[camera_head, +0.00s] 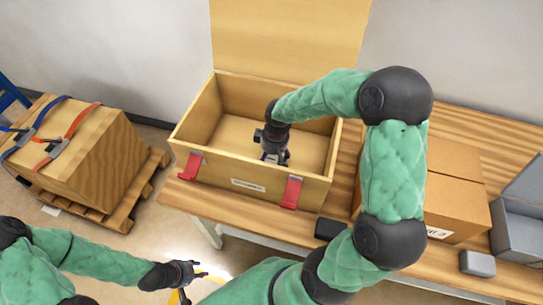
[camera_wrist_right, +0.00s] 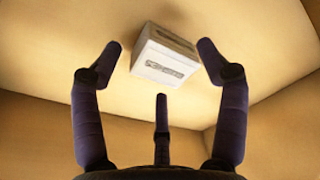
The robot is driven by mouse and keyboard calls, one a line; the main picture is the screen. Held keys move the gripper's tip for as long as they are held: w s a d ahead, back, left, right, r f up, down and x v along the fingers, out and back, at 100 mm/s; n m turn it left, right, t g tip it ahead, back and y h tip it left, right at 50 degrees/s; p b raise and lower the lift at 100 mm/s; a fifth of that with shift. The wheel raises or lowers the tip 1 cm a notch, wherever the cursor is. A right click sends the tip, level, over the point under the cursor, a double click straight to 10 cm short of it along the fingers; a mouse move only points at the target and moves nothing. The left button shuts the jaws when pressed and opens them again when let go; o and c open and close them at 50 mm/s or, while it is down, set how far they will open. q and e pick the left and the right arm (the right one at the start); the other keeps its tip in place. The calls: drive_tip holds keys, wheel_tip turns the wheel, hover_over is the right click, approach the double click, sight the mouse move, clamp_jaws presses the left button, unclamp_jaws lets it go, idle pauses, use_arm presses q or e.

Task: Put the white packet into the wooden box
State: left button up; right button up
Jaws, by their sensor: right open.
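The open wooden box (camera_head: 232,183) stands on the table with its lid raised at the back and red latches on its front. My right gripper (camera_head: 272,158) reaches down inside it. In the right wrist view, my right gripper (camera_wrist_right: 160,76) has its fingers spread open. The white packet (camera_wrist_right: 166,56), with dark print on its side, is just beyond the fingertips, inside the box. I cannot tell whether it rests fully on the floor. In the head view the packet is hidden. My left gripper (camera_head: 186,273) is low at the bottom left, away from the box; its jaws are unclear.
A brown carton (camera_head: 455,198) stands right of the box, behind my right arm. A grey bin (camera_head: 518,226) and small grey block (camera_head: 477,263) are at the far right. A black item (camera_head: 330,229) lies at the table's front. A strapped crate (camera_head: 75,150) on a pallet stands left.

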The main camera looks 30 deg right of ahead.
sight(275, 161)
wheel_tip(275, 161, up, 11)
drive_tip(key=s+p, duration=0.1)
drive_tip(key=p, duration=0.2)
drive_tip(key=shift+d+r, duration=0.15)
drive_tip(key=shift+d, duration=0.05)
drive_tip(key=shift+s, duration=0.1)
idle(0.8)
